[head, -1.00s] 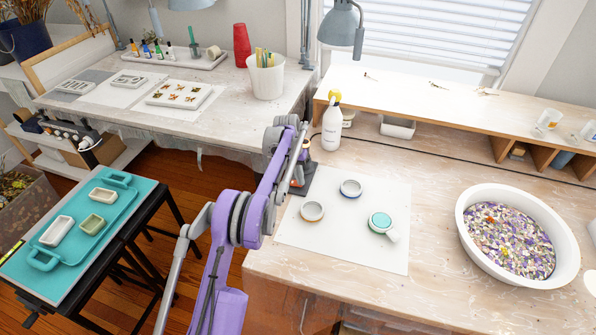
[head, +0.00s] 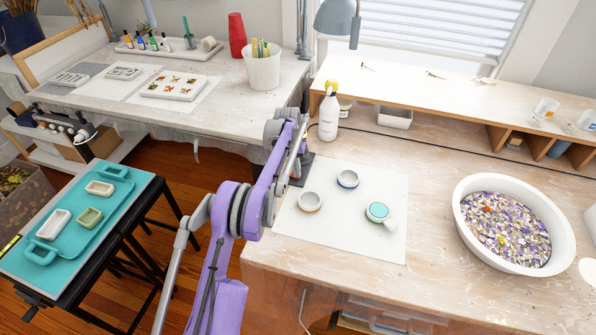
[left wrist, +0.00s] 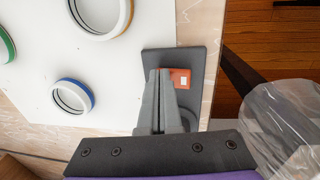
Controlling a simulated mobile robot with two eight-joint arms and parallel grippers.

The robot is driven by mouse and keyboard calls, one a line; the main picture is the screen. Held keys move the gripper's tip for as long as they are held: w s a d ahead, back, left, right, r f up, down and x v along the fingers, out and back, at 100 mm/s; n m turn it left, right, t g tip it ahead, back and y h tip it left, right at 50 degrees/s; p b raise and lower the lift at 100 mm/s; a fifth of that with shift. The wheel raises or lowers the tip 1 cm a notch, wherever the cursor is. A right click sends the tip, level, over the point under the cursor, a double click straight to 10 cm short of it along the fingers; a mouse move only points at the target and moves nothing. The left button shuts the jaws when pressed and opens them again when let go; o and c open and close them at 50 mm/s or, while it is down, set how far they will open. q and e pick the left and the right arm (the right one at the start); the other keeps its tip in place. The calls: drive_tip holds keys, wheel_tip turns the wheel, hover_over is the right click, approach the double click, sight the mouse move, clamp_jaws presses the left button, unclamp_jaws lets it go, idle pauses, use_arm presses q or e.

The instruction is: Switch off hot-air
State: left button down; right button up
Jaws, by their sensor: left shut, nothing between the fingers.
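The hot-air tool is mostly hidden behind my left arm in the head view; only part of its dark base plate (head: 305,163) shows there, at the left edge of the wooden workbench. In the left wrist view a dark grey base plate (left wrist: 192,58) carries an orange-red block with a small white patch, which looks like the switch (left wrist: 181,79). My left gripper (left wrist: 160,74) is shut and empty, its fingertips just left of this switch in that view. I cannot tell whether they touch it. My right gripper is not in view.
A white sheet (head: 345,235) with several ring moulds (head: 348,179) lies beside the base. A white bottle (head: 329,118) stands behind. A basin (head: 460,215) of coloured chips is at right. Clear plastic (left wrist: 290,120) hangs by the bench edge in the left wrist view.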

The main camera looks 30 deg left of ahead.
use_arm(q)
drive_tip(key=shift+s+a+r, duration=0.1)
drive_tip(key=shift+a+r, duration=0.1)
drive_tip(key=shift+a, duration=0.25)
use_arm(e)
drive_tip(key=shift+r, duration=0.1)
use_arm(q)
drive_tip(key=r+p, duration=0.1)
drive_tip(key=r, duration=0.1)
drive_tip(key=d+r, duration=0.1)
drive_tip(key=r, duration=0.1)
drive_tip(key=shift+r+p, duration=0.3)
drive_tip(key=shift+p, duration=0.1)
wheel_tip(320, 180, up, 9)
drive_tip(key=d, duration=0.1)
drive_tip(key=shift+w+d, duration=0.3)
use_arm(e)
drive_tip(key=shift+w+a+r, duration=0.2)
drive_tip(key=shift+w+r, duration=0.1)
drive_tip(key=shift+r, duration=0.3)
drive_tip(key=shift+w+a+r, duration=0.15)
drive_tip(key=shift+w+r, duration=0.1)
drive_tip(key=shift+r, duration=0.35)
use_arm(q)
drive_tip(key=shift+r, duration=0.1)
